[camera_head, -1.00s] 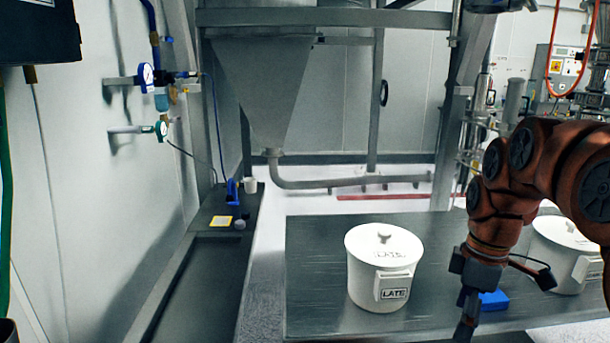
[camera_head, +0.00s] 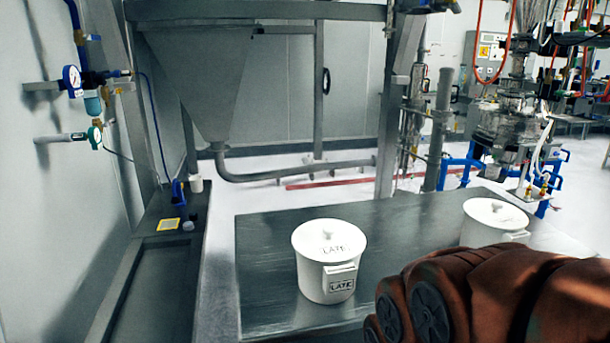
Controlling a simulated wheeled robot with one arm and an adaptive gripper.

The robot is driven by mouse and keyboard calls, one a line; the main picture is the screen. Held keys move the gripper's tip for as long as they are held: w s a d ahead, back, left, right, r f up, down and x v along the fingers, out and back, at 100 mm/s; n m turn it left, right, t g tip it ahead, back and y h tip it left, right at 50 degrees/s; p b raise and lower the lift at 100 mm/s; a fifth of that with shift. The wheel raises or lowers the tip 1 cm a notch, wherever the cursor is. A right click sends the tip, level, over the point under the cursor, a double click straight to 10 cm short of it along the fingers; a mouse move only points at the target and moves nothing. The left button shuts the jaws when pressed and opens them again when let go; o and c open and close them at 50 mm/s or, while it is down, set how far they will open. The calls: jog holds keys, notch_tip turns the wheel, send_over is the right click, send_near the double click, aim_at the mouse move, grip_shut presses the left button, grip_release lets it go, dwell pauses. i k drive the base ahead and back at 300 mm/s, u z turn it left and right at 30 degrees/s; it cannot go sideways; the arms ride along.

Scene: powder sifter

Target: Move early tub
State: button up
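A white lidded tub (camera_head: 328,262) marked LATE on its lid and front label stands upright on the dark metal table (camera_head: 262,232). A second white lidded tub (camera_head: 494,221) stands further right on the same table. Its lower part is hidden behind my orange arm and no label on it can be read, so I cannot tell whether it is the early tub. My arm fills the lower right of the picture. My gripper is out of view.
A grey hopper (camera_head: 199,84) with a bent pipe stands behind the table. Gauges (camera_head: 72,81) and a dark ledge (camera_head: 150,290) are at left. Pipework and machinery (camera_head: 515,128) stand at the back right. The table is clear between and behind the tubs.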

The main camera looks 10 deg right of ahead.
aim_at(475, 235)
jog(key=z, duration=1.4)
jog(key=k, duration=0.35)
jog(key=z, duration=0.15)
jog(key=i, duration=0.95)
jog(key=u, duration=0.5)
